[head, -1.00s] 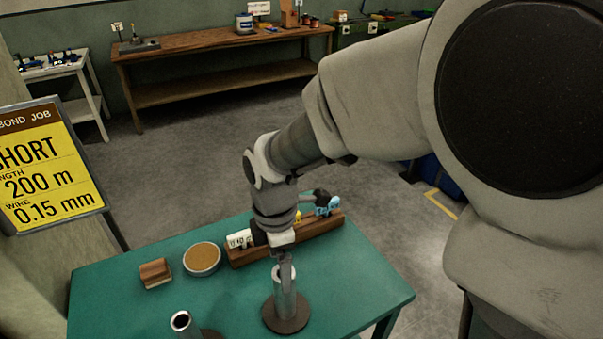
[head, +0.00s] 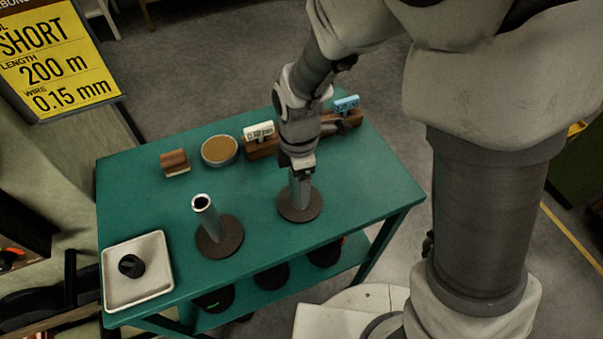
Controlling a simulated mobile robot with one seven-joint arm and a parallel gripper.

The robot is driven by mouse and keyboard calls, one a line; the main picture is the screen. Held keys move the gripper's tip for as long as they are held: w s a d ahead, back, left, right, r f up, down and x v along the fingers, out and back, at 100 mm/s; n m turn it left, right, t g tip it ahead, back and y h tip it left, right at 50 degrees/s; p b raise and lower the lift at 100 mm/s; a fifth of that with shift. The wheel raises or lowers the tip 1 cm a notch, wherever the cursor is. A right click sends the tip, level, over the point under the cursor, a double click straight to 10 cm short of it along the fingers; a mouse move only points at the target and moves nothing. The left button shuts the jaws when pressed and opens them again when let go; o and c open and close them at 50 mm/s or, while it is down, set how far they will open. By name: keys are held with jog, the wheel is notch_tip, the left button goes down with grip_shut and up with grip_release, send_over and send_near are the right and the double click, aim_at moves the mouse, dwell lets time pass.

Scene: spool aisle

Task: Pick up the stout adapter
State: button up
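Two metal posts stand on round dark bases on the green table. The left post (head: 207,217) leans in the picture and its open, hollow top faces me. The right post (head: 300,198) stands directly under my gripper (head: 300,176). My gripper points down at its upper part, with the fingers at or around it. The fingers are small and partly hidden, so I cannot tell if they are closed on it. A black, short, thick piece (head: 131,265) lies in a white tray (head: 160,287) at the table's left front corner. I cannot tell which piece is the stout adapter.
The green table (head: 365,205) holds a brown-topped round dish (head: 220,151), a wooden block (head: 175,162) and a wooden rack (head: 262,148) with a white tag (head: 258,131) and a blue tag (head: 346,104) behind my gripper. Dark spools (head: 272,276) sit on the lower shelf. A yellow job sign (head: 58,60) stands at left.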

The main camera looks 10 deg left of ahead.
grip_shut()
jog(key=shift+r, duration=0.2)
dwell(0.3)
